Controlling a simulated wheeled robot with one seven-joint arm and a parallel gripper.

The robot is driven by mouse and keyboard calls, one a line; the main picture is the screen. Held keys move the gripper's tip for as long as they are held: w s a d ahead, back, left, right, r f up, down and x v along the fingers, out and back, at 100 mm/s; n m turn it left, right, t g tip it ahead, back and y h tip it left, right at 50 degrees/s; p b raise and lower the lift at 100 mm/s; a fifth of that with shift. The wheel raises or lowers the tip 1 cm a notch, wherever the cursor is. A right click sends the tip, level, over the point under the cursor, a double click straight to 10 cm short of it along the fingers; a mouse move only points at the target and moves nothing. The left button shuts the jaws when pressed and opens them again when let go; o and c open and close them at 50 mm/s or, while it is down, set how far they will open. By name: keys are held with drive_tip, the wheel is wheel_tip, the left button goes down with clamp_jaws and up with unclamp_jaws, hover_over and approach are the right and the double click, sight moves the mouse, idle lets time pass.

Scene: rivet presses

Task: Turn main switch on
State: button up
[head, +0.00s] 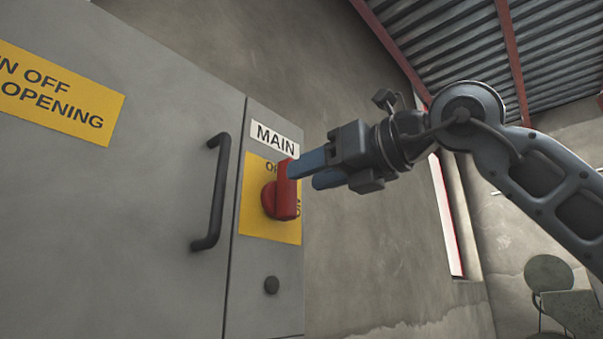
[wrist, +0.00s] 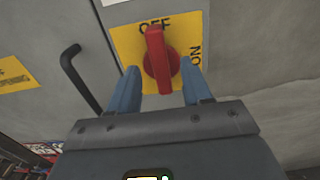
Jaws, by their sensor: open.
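The main switch (head: 282,195) is a red rotary handle on a yellow plate (head: 257,223) under a MAIN label (head: 274,140), on the grey cabinet. In the wrist view the red handle (wrist: 158,60) points up at the word OFF, and ON is printed on the plate's right side. My gripper (head: 307,172) is open with blue fingers, in front of the switch. In the wrist view the fingers (wrist: 160,80) lie to the left and right of the handle's lower part, with gaps on both sides. Whether the fingertips reach past the handle's face cannot be told.
A black door handle (head: 217,190) sticks out left of the switch. A yellow warning sign (head: 55,95) is on the cabinet door. A chair (head: 560,290) stands at the far right. The space right of the cabinet looks clear.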

sight(284, 190)
drive_tip(key=x, duration=0.3)
clamp_jaws()
idle(0.6)
